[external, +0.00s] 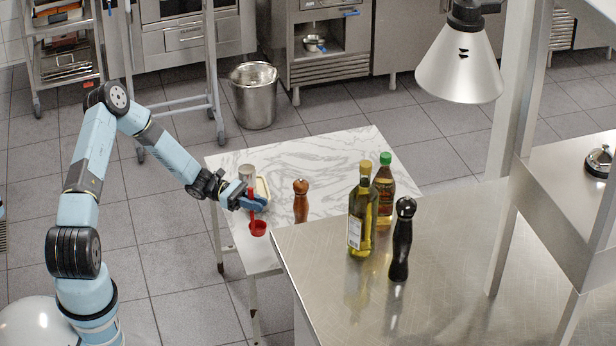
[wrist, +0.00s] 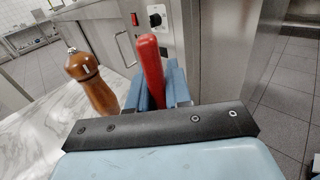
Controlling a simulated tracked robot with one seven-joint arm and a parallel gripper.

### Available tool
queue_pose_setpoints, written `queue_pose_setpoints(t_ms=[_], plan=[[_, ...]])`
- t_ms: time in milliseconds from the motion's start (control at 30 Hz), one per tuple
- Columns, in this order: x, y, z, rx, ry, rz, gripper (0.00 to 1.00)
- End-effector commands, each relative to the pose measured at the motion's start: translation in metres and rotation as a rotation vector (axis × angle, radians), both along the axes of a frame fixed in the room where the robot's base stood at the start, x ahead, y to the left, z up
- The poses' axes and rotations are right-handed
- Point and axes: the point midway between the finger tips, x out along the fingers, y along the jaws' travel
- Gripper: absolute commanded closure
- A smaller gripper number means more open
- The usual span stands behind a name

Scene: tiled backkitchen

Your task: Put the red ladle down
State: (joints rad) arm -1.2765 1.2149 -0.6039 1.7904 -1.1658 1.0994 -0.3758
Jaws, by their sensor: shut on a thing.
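The red ladle (external: 257,228) hangs upright from my gripper (external: 253,203) in the external view, its bowl low and its handle rising through the fingers. It appears to be over the near left part of the marble-topped table (external: 330,150); whether the bowl touches the top I cannot tell. In the wrist view the red handle (wrist: 151,75) stands between the blue fingers of my gripper (wrist: 158,92), which is shut on it. The ladle's bowl is hidden there.
A brown pepper mill (external: 301,202) stands on the marble to the right of the ladle, also seen in the wrist view (wrist: 92,82). A metal can (external: 246,172) and a pale dish (external: 263,188) are behind my gripper. Oil bottles (external: 362,212) and a black mill (external: 402,240) stand on the steel counter.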

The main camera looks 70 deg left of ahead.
Motion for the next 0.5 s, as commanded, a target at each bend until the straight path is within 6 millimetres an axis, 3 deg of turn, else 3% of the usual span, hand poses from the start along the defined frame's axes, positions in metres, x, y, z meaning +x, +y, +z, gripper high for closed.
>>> queue_pose_setpoints(t_ms=[300,500], plan=[[0.004,0.001,-0.032,-0.002,0.001,-0.001,1.00],[0.004,0.002,-0.036,0.000,0.000,-0.001,1.00]])
